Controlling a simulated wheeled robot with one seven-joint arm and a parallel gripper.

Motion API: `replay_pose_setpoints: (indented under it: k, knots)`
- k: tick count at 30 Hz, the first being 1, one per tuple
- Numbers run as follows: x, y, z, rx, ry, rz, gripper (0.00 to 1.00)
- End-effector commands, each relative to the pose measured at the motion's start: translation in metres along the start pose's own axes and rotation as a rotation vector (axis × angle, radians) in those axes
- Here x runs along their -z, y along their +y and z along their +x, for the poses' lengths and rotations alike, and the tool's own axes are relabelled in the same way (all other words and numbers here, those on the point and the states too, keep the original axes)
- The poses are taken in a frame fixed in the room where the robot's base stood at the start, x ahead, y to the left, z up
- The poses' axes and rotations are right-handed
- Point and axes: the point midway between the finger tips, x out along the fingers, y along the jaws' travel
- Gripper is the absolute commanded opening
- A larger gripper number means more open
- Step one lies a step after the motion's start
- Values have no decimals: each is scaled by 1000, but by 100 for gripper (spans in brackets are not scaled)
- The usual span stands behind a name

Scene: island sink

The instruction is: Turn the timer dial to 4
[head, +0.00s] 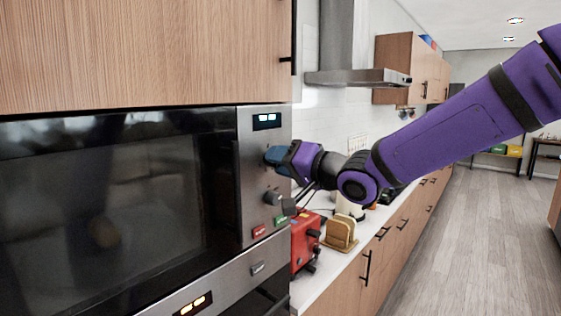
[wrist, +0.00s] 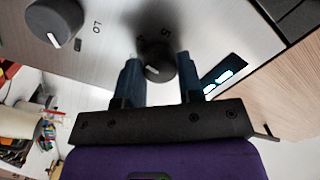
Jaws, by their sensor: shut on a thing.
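The upper dial (wrist: 157,71) is a dark round knob on the microwave's steel control panel, below the small lit display. In the wrist view its white pointer mark shows. I take it to be the timer dial; a partly shadowed digit and a "10" are printed on the panel nearby. My gripper (wrist: 159,60) has its two blue fingers on either side of this dial and is shut on it. In the head view my gripper (head: 272,155) hides most of the dial. The lower dial (head: 272,198) stands free beneath and also shows in the wrist view (wrist: 54,20).
The microwave's dark glass door (head: 110,200) is left of the panel. Red and green buttons (head: 259,231) sit below the dials. The floor (head: 455,250) farther right is clear.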

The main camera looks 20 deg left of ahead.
Motion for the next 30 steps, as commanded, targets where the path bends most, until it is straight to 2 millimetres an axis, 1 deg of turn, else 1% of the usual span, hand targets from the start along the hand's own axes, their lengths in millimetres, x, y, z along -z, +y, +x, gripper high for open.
replay_pose_setpoints:
  k: [1,6,12,27,28,29,30]
  knots:
    - [-1,2,-1,-3,-2,31,11]
    - [-2,2,-1,0,1,113,11]
    - [-2,2,-1,1,4,166,11]
    - [-2,2,0,2,4,182,11]
    - [-2,2,0,2,4,182,39]
    - [-2,1,0,3,4,182,46]
    - [-2,1,0,3,4,182,55]
